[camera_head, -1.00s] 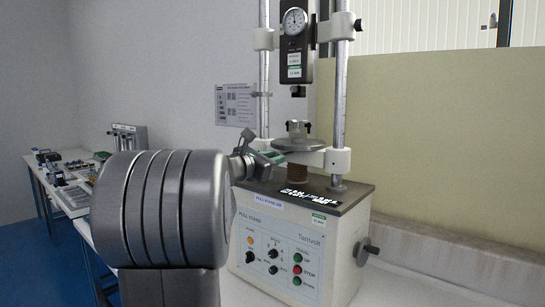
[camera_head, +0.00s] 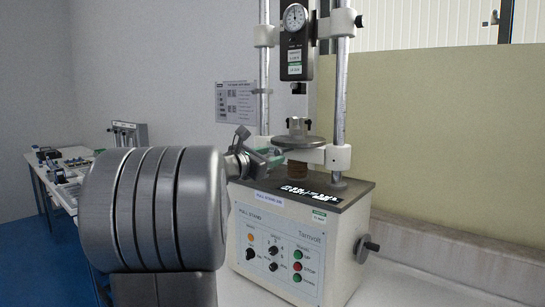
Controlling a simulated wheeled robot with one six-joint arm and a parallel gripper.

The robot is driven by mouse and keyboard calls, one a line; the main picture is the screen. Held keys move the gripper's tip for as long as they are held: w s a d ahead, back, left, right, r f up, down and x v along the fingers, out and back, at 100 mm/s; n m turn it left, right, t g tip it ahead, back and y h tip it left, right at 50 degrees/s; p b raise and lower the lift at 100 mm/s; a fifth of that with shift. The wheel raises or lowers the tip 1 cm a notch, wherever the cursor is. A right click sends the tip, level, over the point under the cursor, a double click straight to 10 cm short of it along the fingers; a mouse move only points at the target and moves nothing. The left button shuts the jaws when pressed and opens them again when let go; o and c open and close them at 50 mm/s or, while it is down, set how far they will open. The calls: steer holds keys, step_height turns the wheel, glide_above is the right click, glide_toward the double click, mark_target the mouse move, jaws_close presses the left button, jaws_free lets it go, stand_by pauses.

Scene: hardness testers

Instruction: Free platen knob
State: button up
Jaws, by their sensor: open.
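The pull stand (camera_head: 291,250) stands on the bench, with a round grey platen (camera_head: 313,143) on a brown post. A small knob (camera_head: 299,127) sits upright on top of the platen. My gripper (camera_head: 277,154) is at the left edge of the platen, beside it and lower than the knob. Its jaws are open, with greenish fingers pointing right; nothing shows between them. The fingertips overlap the platen's left rim in the picture, so contact cannot be told. My large grey arm link fills the lower left and hides part of the stand's left side.
The dial gauge (camera_head: 294,18) and its head hang above the platen between two steel columns (camera_head: 341,100). A white table (camera_head: 62,189) with small parts stands at the far left. A beige panel closes the back right.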

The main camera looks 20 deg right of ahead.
steer(key=v, duration=1.2)
steer(key=shift+d, duration=0.1)
steer(key=x, duration=1.3)
steer(key=shift+w+d, duration=0.2)
steer(key=shift+a, duration=0.1)
